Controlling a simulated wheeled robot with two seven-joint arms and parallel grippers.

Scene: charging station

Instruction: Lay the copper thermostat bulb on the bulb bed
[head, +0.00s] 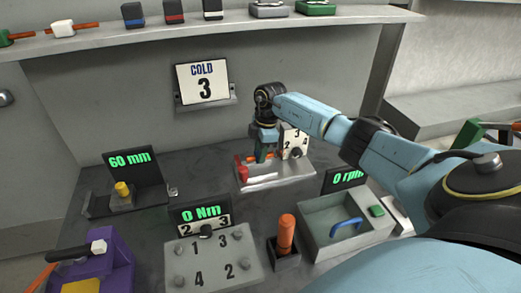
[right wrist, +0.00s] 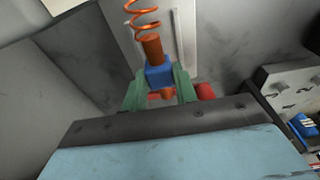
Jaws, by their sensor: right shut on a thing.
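My right gripper (head: 265,154) is over the grey station (head: 290,176) at the back middle. In the right wrist view its green fingers (right wrist: 161,88) are shut on the blue block of the copper thermostat bulb (right wrist: 152,47). An orange coil (right wrist: 142,14) runs up from the copper body, and a copper end shows below the block. In the head view a bit of orange shows behind the fingers, mostly hidden. A pale strip (head: 263,178) lies at the station's front, beside a red cylinder (head: 243,174). I cannot tell for certain which part is the bulb bed. My left gripper is not in view.
A dial panel (head: 294,141) stands just right of my right gripper. The 0 Nm numbered block (head: 213,262), an orange-handled holder (head: 286,236) and a grey bin (head: 348,222) stand in front. The 60 mm stand (head: 133,178) is left, with bare bench between.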

